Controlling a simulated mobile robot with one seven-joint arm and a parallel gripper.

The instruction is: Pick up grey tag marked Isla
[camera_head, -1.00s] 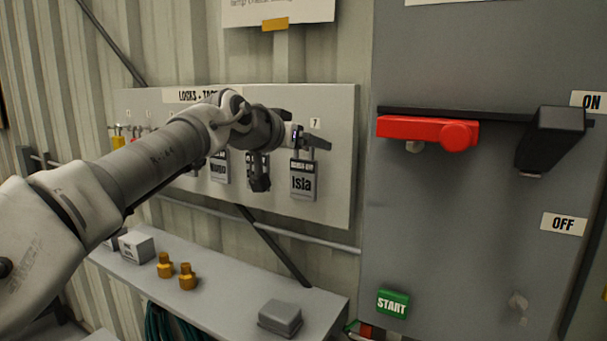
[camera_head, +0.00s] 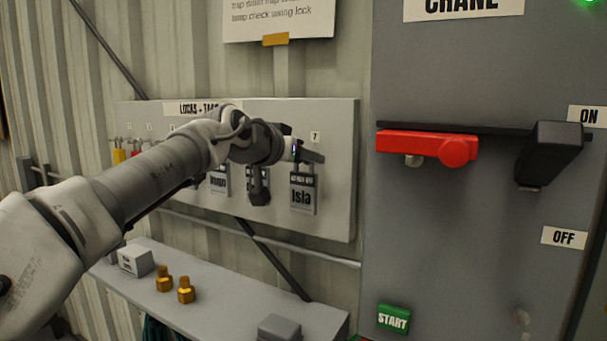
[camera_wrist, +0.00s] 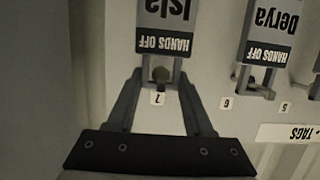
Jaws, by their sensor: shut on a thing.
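The grey tag marked Isla (camera_head: 303,196) hangs at the hook numbered 7 on the locks and tags board (camera_head: 335,205). It has a dark HANDS OFF band at its top. It shows upside down in the wrist view (camera_wrist: 165,20). My gripper (camera_head: 303,160) is at the top of this tag. In the wrist view its two fingers (camera_wrist: 160,78) are closed in on either side of the tag's top loop, around the hook. The tag still hangs upright against the board.
A tag marked Derya (camera_wrist: 270,35) hangs beside it, and a further tag (camera_head: 219,180) hangs to the left. A shelf below holds brass fittings (camera_head: 186,290) and a grey box (camera_head: 279,327). The panel at right has a red handle (camera_head: 425,146) and a START button (camera_head: 393,319).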

